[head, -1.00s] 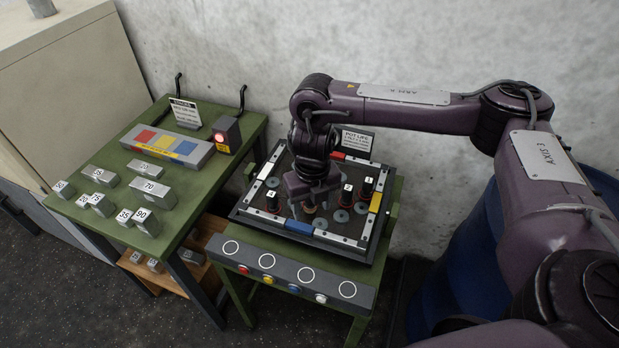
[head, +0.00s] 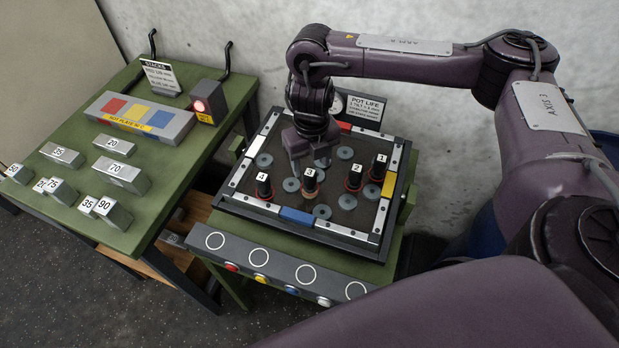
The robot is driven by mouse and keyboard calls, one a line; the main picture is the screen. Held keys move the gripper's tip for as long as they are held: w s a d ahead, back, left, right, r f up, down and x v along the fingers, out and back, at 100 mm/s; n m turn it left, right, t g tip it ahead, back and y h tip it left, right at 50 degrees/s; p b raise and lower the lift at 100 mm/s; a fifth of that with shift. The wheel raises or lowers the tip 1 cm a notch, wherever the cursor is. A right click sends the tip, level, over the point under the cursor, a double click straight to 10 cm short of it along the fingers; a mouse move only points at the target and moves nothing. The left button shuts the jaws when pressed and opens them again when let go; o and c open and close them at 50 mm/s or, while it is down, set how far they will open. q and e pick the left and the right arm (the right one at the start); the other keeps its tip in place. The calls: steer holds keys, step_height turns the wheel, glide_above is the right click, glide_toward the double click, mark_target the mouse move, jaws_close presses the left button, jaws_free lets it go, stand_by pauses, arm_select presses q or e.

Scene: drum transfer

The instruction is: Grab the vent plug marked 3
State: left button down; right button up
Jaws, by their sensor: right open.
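The vent plug marked 3 (head: 310,182) is a short black cylinder with a white label on top. It stands upright in the square framed tray (head: 235,199). My right gripper (head: 307,158) is open, just above and behind this plug in the picture, and looks empty. The exact gap between them is hard to judge. The plug marked 4 (head: 264,188) stands to its left. The plugs marked 2 (head: 353,181) and 1 (head: 379,171) stand to its right. My left gripper is not in view.
Several grey discs lie between the plugs, one (head: 322,211) near the blue front strip. A grey button bar (head: 282,264) runs along the front. A POT LIFE sign (head: 364,107) stands behind. The green table (head: 135,200) on the left carries numbered blocks.

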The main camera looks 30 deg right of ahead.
mark_target(310, 172)
step_height(310, 172, down, 2)
steer(key=shift+w+f, duration=0.1)
steer(key=shift+f, duration=0.55)
step_height(310, 172, down, 3)
steer(key=shift+a+f, duration=0.1)
steer(key=shift+f, duration=0.05)
steer(key=shift+w+f, duration=0.15)
steer(key=shift+f, duration=0.35)
steer(key=shift+r, duration=0.1)
steer(key=shift+c, duration=0.9)
steer(key=c, duration=0.9)
